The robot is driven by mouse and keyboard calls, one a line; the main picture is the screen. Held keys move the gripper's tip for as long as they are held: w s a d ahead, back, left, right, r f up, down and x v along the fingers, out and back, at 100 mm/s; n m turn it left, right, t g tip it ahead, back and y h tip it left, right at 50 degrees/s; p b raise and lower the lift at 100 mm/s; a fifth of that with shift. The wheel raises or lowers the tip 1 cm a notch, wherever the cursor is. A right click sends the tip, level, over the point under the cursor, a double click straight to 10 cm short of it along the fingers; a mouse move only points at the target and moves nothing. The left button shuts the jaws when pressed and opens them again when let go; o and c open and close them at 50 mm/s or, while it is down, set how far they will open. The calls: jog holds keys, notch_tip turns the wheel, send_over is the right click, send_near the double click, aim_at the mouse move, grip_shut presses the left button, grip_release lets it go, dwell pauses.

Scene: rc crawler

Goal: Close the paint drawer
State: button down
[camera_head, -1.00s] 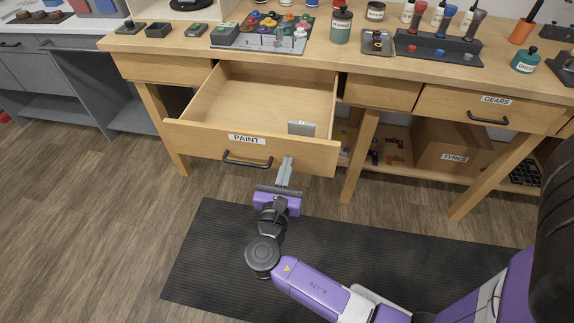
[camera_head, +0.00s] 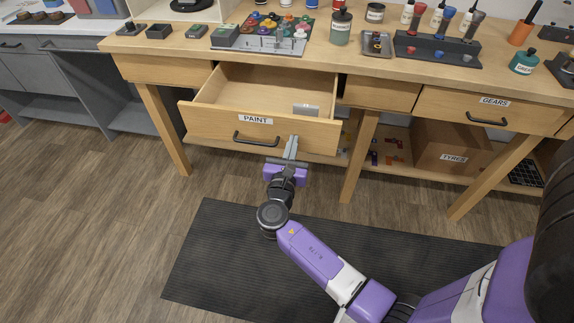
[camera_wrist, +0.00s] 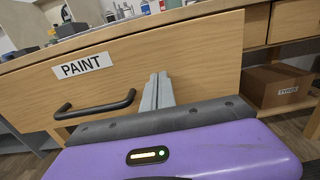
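The paint drawer (camera_head: 220,126) is a light wooden drawer with a white PAINT label and a black bar handle (camera_head: 256,138). It is partly open under the workbench, with a small grey item (camera_head: 305,110) inside near its front right. My gripper (camera_head: 292,144) is at the drawer front, right of the handle, with its grey fingers close together. In the wrist view the fingers (camera_wrist: 157,92) stand side by side against or just before the drawer front (camera_wrist: 200,62), right of the handle (camera_wrist: 95,106). Nothing shows between them.
The workbench top (camera_head: 170,66) carries paint pots, bottles and trays. The gears drawer (camera_head: 450,108) is shut at the right. A cardboard box (camera_head: 450,145) labelled TYRES sits on the lower shelf. A dark mat (camera_head: 220,250) covers the floor in front.

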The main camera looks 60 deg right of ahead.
aim_at(306, 101)
jog(key=b+x, duration=0.6)
jog(key=x, duration=1.8)
jog(key=shift+d+f, duration=0.1)
jog(key=shift+f, duration=0.1)
jog(key=shift+w+d+r, duration=0.1)
jog(key=shift+w+d, duration=0.05)
jog(key=shift+d, duration=0.3)
jog(key=shift+r+b, duration=0.15)
jog(key=shift+b, duration=0.15)
jog(key=shift+d+r, duration=0.1)
jog(key=shift+d, duration=0.05)
